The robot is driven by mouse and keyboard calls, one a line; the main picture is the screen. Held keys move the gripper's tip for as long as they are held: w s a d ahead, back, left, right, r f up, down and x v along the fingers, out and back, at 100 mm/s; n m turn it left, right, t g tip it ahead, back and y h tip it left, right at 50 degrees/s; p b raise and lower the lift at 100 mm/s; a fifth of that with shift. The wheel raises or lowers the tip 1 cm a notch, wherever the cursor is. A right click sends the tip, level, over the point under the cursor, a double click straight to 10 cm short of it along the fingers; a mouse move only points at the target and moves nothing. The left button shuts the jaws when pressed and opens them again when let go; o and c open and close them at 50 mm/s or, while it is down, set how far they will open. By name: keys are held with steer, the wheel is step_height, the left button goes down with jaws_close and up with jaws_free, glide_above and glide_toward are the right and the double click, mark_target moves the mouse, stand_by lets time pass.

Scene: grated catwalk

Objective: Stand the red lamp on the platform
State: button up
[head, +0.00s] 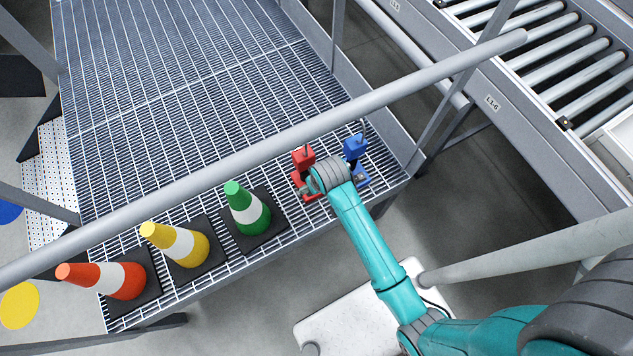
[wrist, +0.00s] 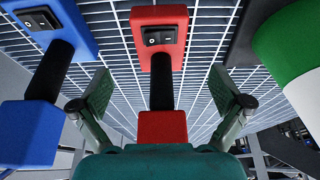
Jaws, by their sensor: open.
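The red lamp (head: 303,158) stands upright on the grated platform (head: 190,75), near its front right corner. In the head view my arm hides part of it. In the wrist view the lamp shows a red base with a black switch (wrist: 160,30), a black stem and a red block-shaped head (wrist: 162,127). My gripper (wrist: 165,88) is open, with one finger on each side of the stem and visible gaps to both. In the head view my gripper (head: 312,184) is at the lamp, mostly hidden by my wrist.
A similar blue lamp (head: 355,147) stands close on the right. Green (head: 246,210), yellow (head: 178,245) and orange (head: 105,279) cones line the front edge to the left. A grey rail (head: 240,160) crosses above the platform. The grating behind is clear. A roller conveyor (head: 560,60) stands at right.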

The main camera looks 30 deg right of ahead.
steer(key=shift+v, duration=0.95)
steer(key=s+r+t, duration=0.2)
steer(key=s+t, duration=0.1)
steer(key=s, duration=0.6)
steer(key=s+r+t, duration=0.2)
steer(key=s, duration=0.6)
steer(key=s+r+t, duration=0.3)
steer(key=s+r, duration=0.3)
steer(key=r, duration=0.4)
steer(key=s+r+t, duration=0.3)
steer(key=s+r, duration=0.4)
steer(key=r, duration=0.3)
